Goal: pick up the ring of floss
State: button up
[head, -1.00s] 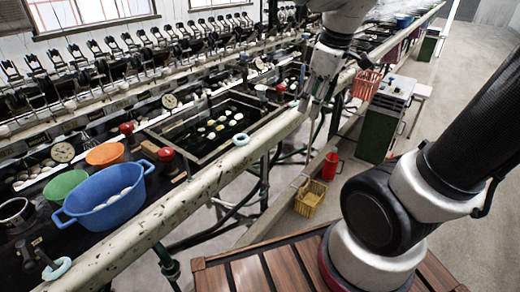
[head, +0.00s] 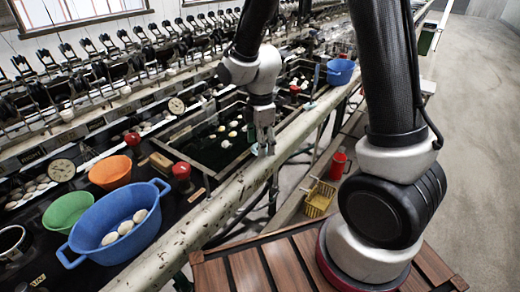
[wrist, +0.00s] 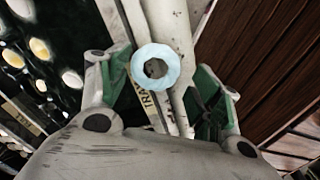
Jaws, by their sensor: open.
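The ring of floss (wrist: 155,70) is a pale blue-white ring with a dark hole at its centre. In the wrist view it lies on the pale rail (wrist: 167,25), between the two green-sided fingers of my open gripper (wrist: 162,78). A gap shows on each side of it, wider on the right. How high the fingertips are above the rail is hard to tell.
A blue basin (head: 90,240) with several pale cocoons, a green bowl (head: 67,211) and an orange bowl (head: 110,172) stand left of the rail. A dark water trough with cocoons lies behind it. A yellow basket (head: 319,199) and red can (head: 338,164) are on the floor side.

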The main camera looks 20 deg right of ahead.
jog(key=shift+f, duration=0.45)
jog(key=shift+c, duration=0.4)
jog(key=c, duration=0.5)
jog(key=shift+o, duration=0.2)
